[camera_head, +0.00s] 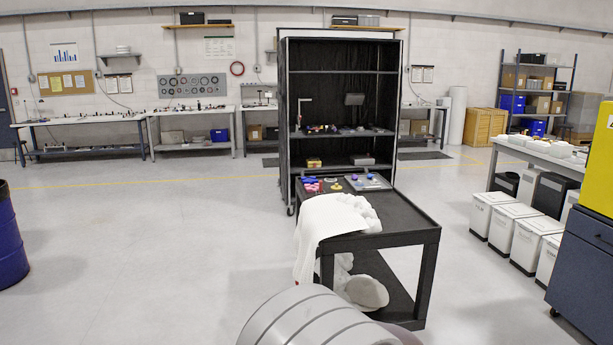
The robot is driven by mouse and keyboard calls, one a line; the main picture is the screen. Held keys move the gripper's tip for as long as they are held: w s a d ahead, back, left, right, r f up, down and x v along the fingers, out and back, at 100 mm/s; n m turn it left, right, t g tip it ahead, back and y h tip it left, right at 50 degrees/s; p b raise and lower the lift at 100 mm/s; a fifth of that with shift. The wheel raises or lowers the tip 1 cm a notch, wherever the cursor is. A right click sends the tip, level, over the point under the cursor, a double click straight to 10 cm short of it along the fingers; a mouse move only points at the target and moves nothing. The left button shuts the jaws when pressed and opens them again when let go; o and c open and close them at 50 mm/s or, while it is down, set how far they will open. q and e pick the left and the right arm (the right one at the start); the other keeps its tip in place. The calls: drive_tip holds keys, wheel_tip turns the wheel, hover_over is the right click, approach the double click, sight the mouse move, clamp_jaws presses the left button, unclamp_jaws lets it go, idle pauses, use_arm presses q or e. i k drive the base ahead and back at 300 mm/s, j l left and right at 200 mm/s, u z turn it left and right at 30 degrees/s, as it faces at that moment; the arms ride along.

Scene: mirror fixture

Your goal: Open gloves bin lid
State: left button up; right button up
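Several white bins stand in a row on the floor at the right, beside a long table. The far one (490,214), a middle one (513,229) and a nearer one (533,245) have flat white tops that look shut. More bins, white (526,188) and black (556,195), stand behind them, partly under the table. No label is readable, so I cannot tell which is the gloves bin. Neither of my grippers is in view. A rounded grey banded part shows at the bottom middle; I see no fingers on it.
A black cart (400,214) with a white cloth (334,222) stands ahead, before a black shelf unit (340,92). The long table (531,151) and a dark blue cabinet (585,262) bound the right. A blue drum (8,240) stands left. Floor between cart and bins is clear.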

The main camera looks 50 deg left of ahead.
sight(543, 225)
drive_tip(key=i+j+u, duration=0.45)
drive_tip(key=i+j, duration=0.15)
drive_tip(key=j, duration=0.3)
drive_tip(key=i+j+u, duration=0.5)
drive_tip(key=i+j, duration=0.85)
drive_tip(key=i, duration=0.15)
drive_tip(key=i+j, duration=0.65)
drive_tip(key=i, duration=0.15)
drive_tip(key=j+u, duration=0.05)
